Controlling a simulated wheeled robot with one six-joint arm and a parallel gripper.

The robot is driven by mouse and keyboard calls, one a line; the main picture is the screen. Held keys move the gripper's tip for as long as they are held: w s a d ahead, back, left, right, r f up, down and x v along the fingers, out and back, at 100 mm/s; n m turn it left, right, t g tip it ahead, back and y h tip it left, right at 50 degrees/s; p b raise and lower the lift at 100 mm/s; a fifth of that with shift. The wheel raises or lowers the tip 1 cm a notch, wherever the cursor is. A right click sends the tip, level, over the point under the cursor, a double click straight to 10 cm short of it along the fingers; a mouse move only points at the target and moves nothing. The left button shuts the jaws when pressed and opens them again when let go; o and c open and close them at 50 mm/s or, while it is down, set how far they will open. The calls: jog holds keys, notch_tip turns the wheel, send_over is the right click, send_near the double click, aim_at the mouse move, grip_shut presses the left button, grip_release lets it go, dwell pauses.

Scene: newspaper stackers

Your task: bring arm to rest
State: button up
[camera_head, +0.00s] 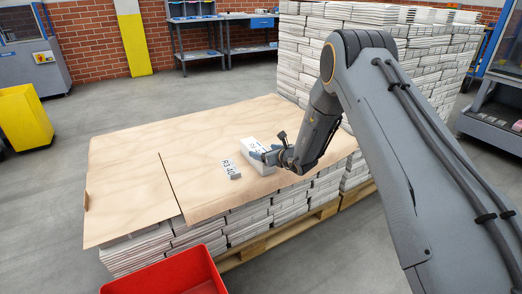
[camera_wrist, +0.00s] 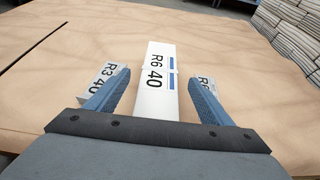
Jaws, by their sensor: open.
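My gripper (camera_head: 265,156) is at the end of my arm, low over the plywood sheet on the stacks of papers. In the wrist view its two blue fingers (camera_wrist: 155,92) are spread, with a white block marked "R6 40" (camera_wrist: 156,72) lying between them, apart from both fingers as far as I can see. In the head view this white block (camera_head: 250,146) lies on the board, partly hidden by my gripper. A smaller white block marked "R3 40" (camera_head: 231,170) lies to its left; it also shows beside the left finger (camera_wrist: 104,78). Another labelled piece (camera_wrist: 205,84) shows behind the right finger.
The plywood board (camera_head: 130,170) covers newspaper stacks on a pallet (camera_head: 262,245). A tall newspaper stack (camera_head: 300,60) stands behind at the right. A red bin (camera_head: 170,278) is in front, a yellow bin (camera_head: 25,118) at the left. Much of the board's left side is bare.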

jog(key=shift+s+r, duration=0.25)
jog(key=shift+r, duration=0.1)
jog(key=s+a+r+n+g+y, duration=0.15)
jog(key=s+r+n+g, duration=0.25)
jog(key=s+r+n, duration=0.6)
jog(key=s+a+r+n+g+y, duration=0.1)
jog(key=s+a+r+n+g, duration=0.4)
jog(key=s, duration=0.9)
jog(key=s+d+r+n+g+h, duration=0.1)
jog(key=s+d+r+n+h, duration=0.15)
jog(key=s+d+n, duration=0.65)
jog(key=s+d+r+n+g+h, duration=0.3)
jog(key=s+d, duration=0.4)
jog(key=s, duration=0.6)
jog(key=s+d+r+n+t+h+p, duration=0.1)
jog(key=s+d+r+h+p, duration=0.1)
jog(key=d+p, duration=0.4)
jog(key=s+d+r+n+h+p, duration=0.1)
jog(key=s+d+r+h+p, duration=0.1)
jog(key=s+d+r+p, duration=0.2)
jog(key=d+p, duration=0.3)
jog(key=d, duration=0.1)
jog(key=shift+t, duration=0.4)
